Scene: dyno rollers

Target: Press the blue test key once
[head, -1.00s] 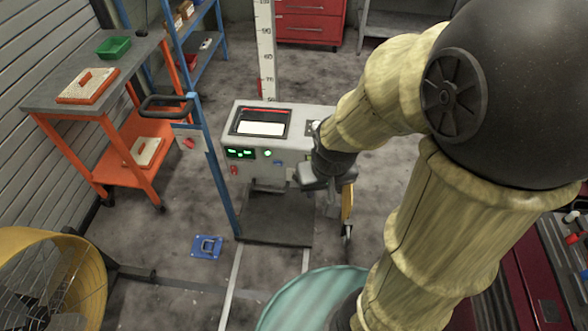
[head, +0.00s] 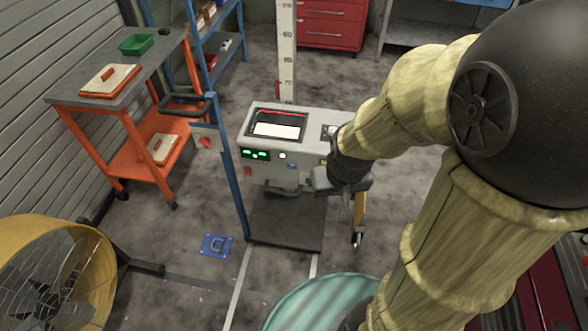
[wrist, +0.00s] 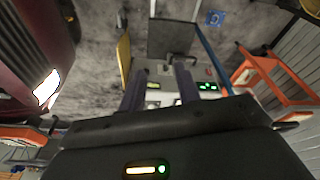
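The grey console (head: 262,178) stands upright on a dark base in the head view. A small blue key (head: 292,166) is on its front, right of the green display (head: 255,154) and below a round white lamp (head: 282,156). My gripper (head: 340,187) is at the console's right front, right of the blue key and apart from it; its fingertips are hard to see there. In the wrist view, my gripper's two fingers (wrist: 160,84) point at the console front with a gap between them and nothing held. I cannot make out the blue key clearly there.
A yellow fan (head: 50,275) stands at the lower left. An orange cart (head: 130,110) and a blue post (head: 229,165) are left of the console. A teal round surface (head: 320,300) is in front. A blue floor plate (head: 217,245) lies left of the console base.

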